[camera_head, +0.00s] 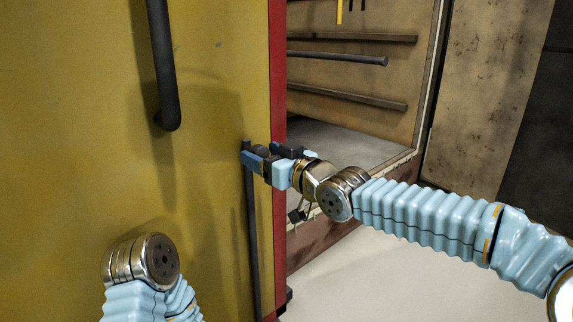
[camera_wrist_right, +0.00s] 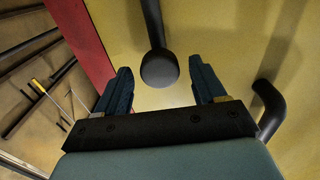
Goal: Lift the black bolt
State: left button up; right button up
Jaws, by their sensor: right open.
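The black bolt (camera_head: 251,230) is a long dark upright bar on the yellow door, close to its red edge. Its top end is beside my right gripper (camera_head: 257,157). In the right wrist view the rounded end of the bolt (camera_wrist_right: 158,66) lies between the two spread blue fingers, with a gap on each side. My right gripper is open and holds nothing. My left arm shows only at its wrist in the lower left of the head view; its gripper is out of view.
The yellow door (camera_head: 75,150) fills the left. A black handle (camera_head: 164,65) hangs on it, left of the bolt. Pale floor (camera_head: 390,280) is clear.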

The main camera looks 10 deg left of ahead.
jog(key=p+v, duration=0.2)
jog(key=v, duration=1)
jog(key=shift+a, duration=0.1)
jog(key=d+f+m+g+h+p, duration=0.1)
jog(key=d+f+m+h+p, duration=0.15)
jog(key=f, duration=0.85)
jog(key=d+f+m+g+h+p, duration=0.1)
jog(key=d+f+m+g+h, duration=0.15)
jog(key=f, duration=0.75)
jog(key=d+f+m+h+p, duration=0.1)
jog(key=d+f+m+p, duration=0.2)
jog(key=f, duration=0.8)
jog(key=s+d+f+m+g+h+p, duration=0.1)
jog(key=s+d+f+m+g+h, duration=0.1)
jog(key=s+f, duration=0.7)
jog(key=s+d+f+m+g+h, duration=0.2)
jog(key=s+d+f+g, duration=0.2)
jog(key=s+d+f, duration=0.3)
jog(key=s+f, duration=0.2)
jog(key=s, duration=0.1)
jog(key=shift+s+d+g+p, duration=0.2)
jog(key=shift+s+g+p, duration=0.15)
jog(key=shift+s+p, duration=0.05)
